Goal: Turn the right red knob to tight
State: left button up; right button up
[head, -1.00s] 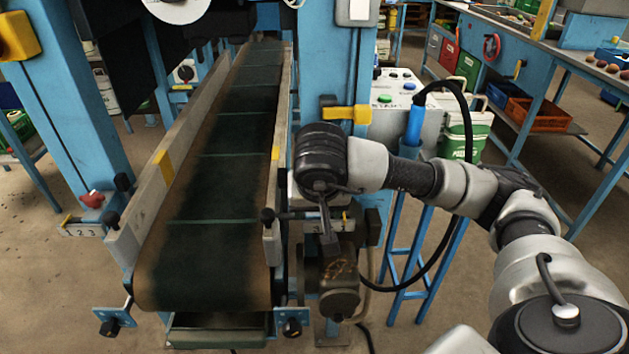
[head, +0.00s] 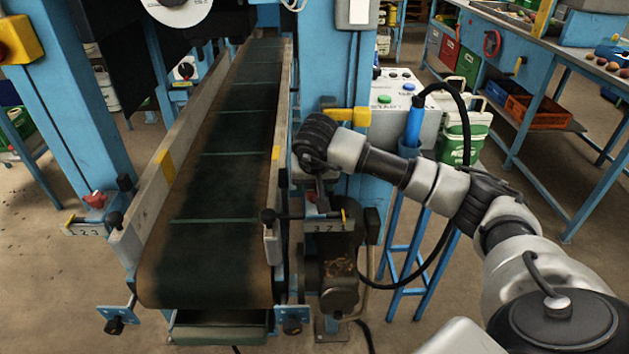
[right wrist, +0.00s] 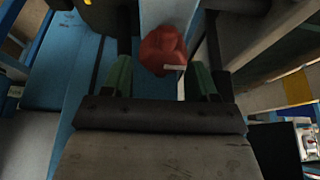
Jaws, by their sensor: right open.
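The right red knob (right wrist: 163,50) is large in the right wrist view, with a small pale mark on its near side. In the head view only a bit of red (head: 311,197) shows, on the right side of the conveyor under my wrist. My right gripper (right wrist: 160,75) is open, with a green-padded finger on each side of the knob's near end. I cannot tell whether the fingers touch it. In the head view my right gripper (head: 318,190) is mostly hidden by its wrist. My left gripper is not in view.
The conveyor belt (head: 222,190) runs between metal side rails. A numbered scale plate (head: 325,226) and a motor (head: 338,285) sit below my right gripper. Another red knob (head: 95,199) is on the left side. A blue post and yellow bracket (head: 347,115) stand behind my wrist.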

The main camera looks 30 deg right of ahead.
jog(key=shift+c, duration=0.2)
jog(key=c, duration=0.8)
jog(key=shift+c, duration=0.2)
jog(key=shift+d+m, duration=0.1)
jog(key=shift+m, duration=0.3)
jog(key=m, duration=0.1)
jog(key=m+h, duration=0.1)
jog(key=m, duration=0.1)
jog(key=shift+s+d+g, duration=0.2)
jog(key=shift+g, duration=0.2)
jog(key=m, duration=0.1)
jog(key=m+g+h, duration=0.1)
jog(key=shift+s+d+r+m+p, duration=0.1)
jog(key=shift+s+d+m+p, duration=0.1)
jog(key=shift+m+p, duration=0.15)
jog(key=m, duration=0.2)
jog(key=m+g, duration=0.1)
jog(key=m, duration=0.1)
jog(key=shift+s+g+p, duration=0.3)
jog(key=shift+s+p, duration=0.05)
jog(key=shift+s, duration=0.05)
jog(key=shift+s+m+g, duration=0.15)
jog(key=shift+m+g, duration=0.1)
jog(key=shift+m, duration=0.55)
jog(key=shift+s+m+g, duration=0.15)
jog(key=shift+m+g, duration=0.1)
jog(key=shift+m, duration=0.5)
jog(key=shift+p, duration=0.3)
